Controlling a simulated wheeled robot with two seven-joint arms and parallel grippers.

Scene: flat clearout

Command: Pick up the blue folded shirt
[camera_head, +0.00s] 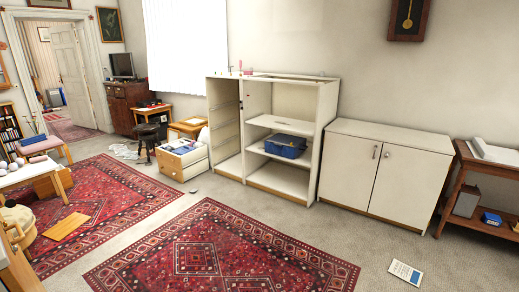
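A small flat blue patch (184,150) lies at the top of the low pale drawer unit (196,162) near the middle left. It may be the blue folded shirt, but it is too small to tell. A blue bin-like thing (286,147) sits on the middle shelf of the open white cabinet (317,150), with darker contents. Neither of my grippers shows in the head view.
Two red patterned rugs (222,250) lie on the grey carpet, with a booklet (405,272) at right. A closed white cupboard (388,172) and brown side table (484,172) line the wall. A black stool (148,135) stands beside the drawers. Furniture crowds the left edge.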

